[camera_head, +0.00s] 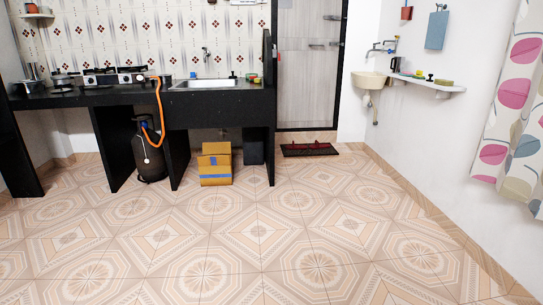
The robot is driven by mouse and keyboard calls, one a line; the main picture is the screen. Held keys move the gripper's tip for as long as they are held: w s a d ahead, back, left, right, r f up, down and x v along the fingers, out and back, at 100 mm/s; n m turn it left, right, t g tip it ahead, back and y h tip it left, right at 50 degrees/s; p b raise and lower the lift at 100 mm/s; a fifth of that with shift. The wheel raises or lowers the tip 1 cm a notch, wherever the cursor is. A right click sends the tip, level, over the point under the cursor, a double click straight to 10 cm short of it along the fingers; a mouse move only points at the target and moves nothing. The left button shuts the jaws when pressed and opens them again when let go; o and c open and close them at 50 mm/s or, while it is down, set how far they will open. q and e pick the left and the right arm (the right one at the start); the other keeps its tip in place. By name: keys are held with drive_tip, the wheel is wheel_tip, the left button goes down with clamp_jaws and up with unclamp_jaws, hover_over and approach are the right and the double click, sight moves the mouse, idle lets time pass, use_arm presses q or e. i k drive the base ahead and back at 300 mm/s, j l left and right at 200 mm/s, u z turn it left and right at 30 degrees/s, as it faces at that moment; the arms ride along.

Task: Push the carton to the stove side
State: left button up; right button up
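A cardboard carton (215,164) with blue tape stands on the floor in the opening under the sink part of the black counter. The stove (115,76) sits on the counter top at the left. Below it, a dark gas cylinder (150,155) stands on the floor in the neighbouring opening, with an orange hose (159,108) running up over the counter edge. A black counter panel stands between cylinder and carton. Neither of my grippers shows in this view.
The patterned tile floor (220,255) in front is clear. A dark bin (254,151) stands right of the carton. A dark doormat (309,149) lies before the grey door (309,65). A wash basin (369,80), a shelf (432,86) and a patterned curtain (515,110) are at the right.

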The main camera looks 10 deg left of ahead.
sight(215, 175)
drive_tip(key=i+j+u, duration=0.35)
drive_tip(key=i, duration=0.55)
drive_tip(key=i+u, duration=0.3)
drive_tip(key=i, duration=1.2)
drive_tip(key=i+z, duration=0.15)
drive_tip(key=i, duration=0.45)
drive_tip(key=i+j, duration=0.15)
drive_tip(key=i, duration=0.45)
drive_tip(key=i+j+z, duration=0.15)
drive_tip(key=i, duration=0.45)
drive_tip(key=i+j+z, duration=0.2)
drive_tip(key=i, duration=0.2)
drive_tip(key=l, duration=0.1)
